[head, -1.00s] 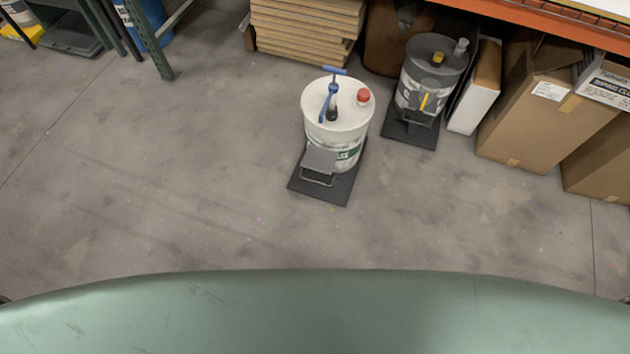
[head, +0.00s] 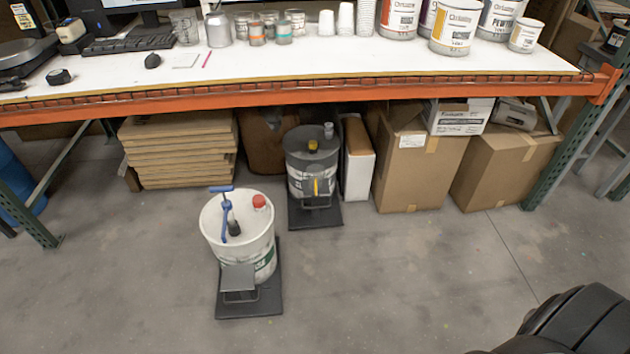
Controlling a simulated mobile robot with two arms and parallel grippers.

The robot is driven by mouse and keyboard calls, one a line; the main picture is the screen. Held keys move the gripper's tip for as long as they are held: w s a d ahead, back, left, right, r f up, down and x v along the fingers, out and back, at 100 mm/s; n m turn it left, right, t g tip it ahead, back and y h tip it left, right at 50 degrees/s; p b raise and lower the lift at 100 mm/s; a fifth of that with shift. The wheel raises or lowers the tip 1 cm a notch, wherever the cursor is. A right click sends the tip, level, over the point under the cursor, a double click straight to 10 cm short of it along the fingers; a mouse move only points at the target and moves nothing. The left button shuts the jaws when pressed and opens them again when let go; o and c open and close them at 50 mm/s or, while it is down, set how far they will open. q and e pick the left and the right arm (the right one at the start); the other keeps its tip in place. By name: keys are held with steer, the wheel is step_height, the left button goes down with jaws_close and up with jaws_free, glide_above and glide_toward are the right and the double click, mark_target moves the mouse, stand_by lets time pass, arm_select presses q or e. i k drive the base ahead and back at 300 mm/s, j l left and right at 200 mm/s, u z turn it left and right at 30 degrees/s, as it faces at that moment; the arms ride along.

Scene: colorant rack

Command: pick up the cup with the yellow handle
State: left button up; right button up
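Several small cups and tins, such as a stack of white cups (head: 346,20) and a metal can (head: 217,28), stand on the white bench top (head: 330,62). None of them clearly shows a yellow handle. Neither of my grippers is in view.
A white drum (head: 237,240) with a blue pump and red cap stands on the floor before the bench. Cardboard boxes (head: 415,165) and stacked boards (head: 180,150) fill the space beneath. A black padded shape (head: 580,325) is at lower right. Open floor lies around.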

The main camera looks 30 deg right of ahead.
mark_target(315, 172)
steer(key=i+l, duration=0.15)
steer(key=l, duration=0.25)
steer(key=i+l, duration=0.1)
steer(key=l, duration=0.25)
steer(key=i+l, duration=0.15)
steer(key=l, duration=0.25)
steer(key=i+l, duration=0.1)
steer(key=l, duration=0.3)
steer(key=i+l, duration=0.15)
steer(key=l, duration=0.2)
steer(key=i+l, duration=0.1)
steer(key=l, duration=0.3)
